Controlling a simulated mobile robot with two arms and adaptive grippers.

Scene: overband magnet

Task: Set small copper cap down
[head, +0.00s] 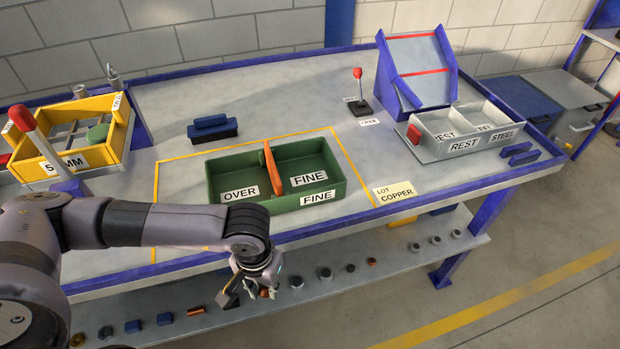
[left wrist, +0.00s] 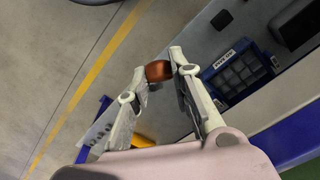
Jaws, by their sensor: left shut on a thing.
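The small copper cap (left wrist: 158,71) is a shiny brown-orange piece held between the fingertips of my left gripper (left wrist: 160,70) in the left wrist view. In the head view my left gripper (head: 258,287) hangs in front of the table's near edge, over the lower shelf, pointing down. The cap is hard to make out there. The green tray (head: 280,206) stands on the table behind the gripper, with OVER and FINE labels and an orange divider leaning inside. A card (head: 394,192) reading LOT COPPER lies right of the tray. My right gripper is not in view.
A yellow sieve box (head: 68,158) stands at the left. A grey REST and STEEL bin (head: 440,151) and a blue ramp (head: 418,70) stand at the right. Several small caps and blocks line the lower shelf (head: 350,293). The table's back middle is mostly clear.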

